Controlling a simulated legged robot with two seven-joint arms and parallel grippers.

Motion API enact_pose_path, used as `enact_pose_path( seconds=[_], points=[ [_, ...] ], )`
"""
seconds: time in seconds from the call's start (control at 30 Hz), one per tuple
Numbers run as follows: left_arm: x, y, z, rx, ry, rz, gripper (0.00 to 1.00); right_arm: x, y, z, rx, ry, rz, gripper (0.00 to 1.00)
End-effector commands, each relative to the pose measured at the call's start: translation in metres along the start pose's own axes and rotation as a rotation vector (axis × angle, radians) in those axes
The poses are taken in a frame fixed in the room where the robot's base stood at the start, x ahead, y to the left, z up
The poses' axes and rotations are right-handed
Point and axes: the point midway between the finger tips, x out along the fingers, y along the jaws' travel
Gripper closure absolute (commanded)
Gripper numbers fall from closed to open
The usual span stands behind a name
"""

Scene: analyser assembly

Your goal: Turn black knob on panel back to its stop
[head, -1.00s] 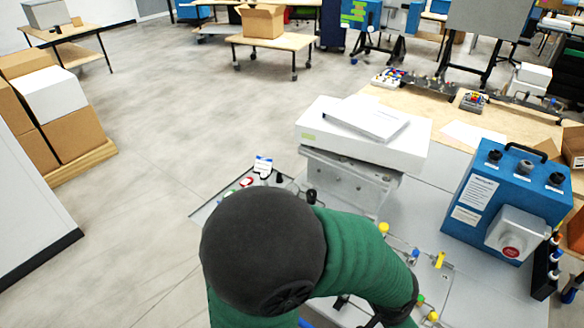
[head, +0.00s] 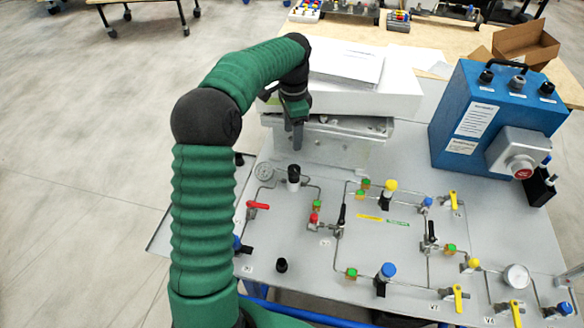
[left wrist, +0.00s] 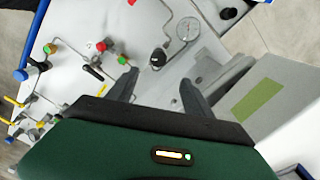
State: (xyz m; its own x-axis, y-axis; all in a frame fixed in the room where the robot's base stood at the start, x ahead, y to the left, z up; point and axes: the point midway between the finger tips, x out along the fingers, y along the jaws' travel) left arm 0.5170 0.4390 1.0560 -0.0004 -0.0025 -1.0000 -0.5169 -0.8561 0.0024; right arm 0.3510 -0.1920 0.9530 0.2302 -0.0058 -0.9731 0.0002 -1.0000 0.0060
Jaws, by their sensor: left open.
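The panel (head: 300,225) is a light grey board with thin pipes, coloured valves and gauges. A black knob (head: 293,175) stands upright near its back left, beside a round gauge (head: 265,174). In the left wrist view the black knob (left wrist: 158,57) shows beyond the fingertips, roughly between them, with the gauge (left wrist: 188,28) next to it. My left gripper (head: 296,138) points down behind and above the knob, apart from it. It also shows in the left wrist view (left wrist: 159,82), open and empty. My right gripper is out of view.
A white box (head: 365,95) on a grey metal stand is close behind my left gripper. A red-handled valve (head: 258,206) and another black knob (head: 282,265) are nearby on the panel. A blue control box (head: 490,120) stands at the right.

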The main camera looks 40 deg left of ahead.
Motion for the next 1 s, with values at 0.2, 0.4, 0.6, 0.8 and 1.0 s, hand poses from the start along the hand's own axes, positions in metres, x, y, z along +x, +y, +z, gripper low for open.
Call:
enact_pose_path(
  seconds=[0.2, 0.4, 0.6, 0.8, 1.0],
  points=[
    [0.06, 0.0, 0.001, 0.0, 0.0, 0.007, 0.41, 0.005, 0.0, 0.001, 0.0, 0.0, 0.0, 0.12],
    [0.111, -0.002, 0.002, -0.001, 0.001, 0.007, 0.41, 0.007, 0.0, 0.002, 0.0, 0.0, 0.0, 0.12],
    [0.14, -0.002, 0.002, -0.001, 0.002, 0.004, 0.41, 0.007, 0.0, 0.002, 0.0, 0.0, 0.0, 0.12],
    [0.144, -0.002, 0.001, -0.002, 0.003, 0.001, 0.41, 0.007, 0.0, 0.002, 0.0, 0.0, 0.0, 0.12],
    [0.144, -0.002, 0.001, -0.001, 0.003, 0.002, 0.51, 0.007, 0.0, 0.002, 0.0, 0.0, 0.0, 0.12]
  ],
)
